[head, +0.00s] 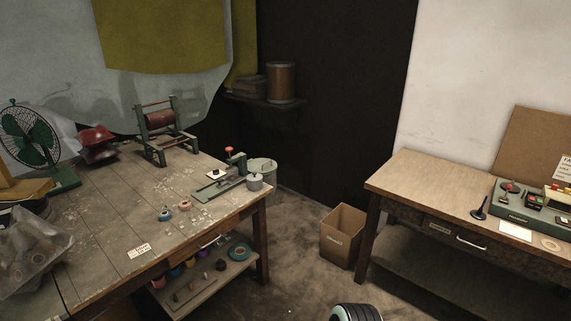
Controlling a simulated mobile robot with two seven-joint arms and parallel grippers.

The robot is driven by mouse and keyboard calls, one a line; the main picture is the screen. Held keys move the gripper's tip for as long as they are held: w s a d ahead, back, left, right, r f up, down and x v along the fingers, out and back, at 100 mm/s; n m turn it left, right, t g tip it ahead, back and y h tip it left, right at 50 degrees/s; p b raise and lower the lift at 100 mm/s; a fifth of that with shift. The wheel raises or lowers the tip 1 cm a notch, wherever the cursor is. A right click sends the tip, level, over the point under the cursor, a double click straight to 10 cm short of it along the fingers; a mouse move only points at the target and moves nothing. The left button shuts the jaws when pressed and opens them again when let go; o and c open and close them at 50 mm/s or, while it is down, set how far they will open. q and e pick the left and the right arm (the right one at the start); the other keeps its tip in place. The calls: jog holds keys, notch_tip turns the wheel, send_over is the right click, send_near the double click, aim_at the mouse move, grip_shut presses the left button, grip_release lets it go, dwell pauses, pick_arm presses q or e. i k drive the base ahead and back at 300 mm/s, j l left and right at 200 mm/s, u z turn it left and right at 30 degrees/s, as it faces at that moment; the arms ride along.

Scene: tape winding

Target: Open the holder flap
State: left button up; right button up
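I cannot tell for sure which thing is the holder or where its flap is. A green bench device with a red knob (235,172) stands at the right corner of the left table. A green frame with a brown roll (161,122) stands at the back of that table. A green unit with several small parts (530,206) sits on the right table. The flap is too small to make out on any of them. Neither of my grippers is in view; only a dark, pale-rimmed rounded part, possibly mine, shows at the bottom edge.
The left table (100,215) also holds a green fan (30,138), a red object (97,144) and small spools. Its lower shelf (215,283) holds more rolls. A cardboard box (342,236) stands by the right table (415,178). Floor (300,270) between the tables is clear.

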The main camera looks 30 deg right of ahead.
aim_at(260, 162)
jog(key=i+l+z, duration=0.75)
jog(key=i, duration=0.15)
jog(key=i+l, duration=0.2)
jog(key=i, duration=0.25)
jog(key=i+l+z, duration=0.15)
jog(key=i, duration=0.3)
jog(key=i+l, duration=0.15)
jog(key=i, duration=0.35)
jog(key=l+z, duration=0.05)
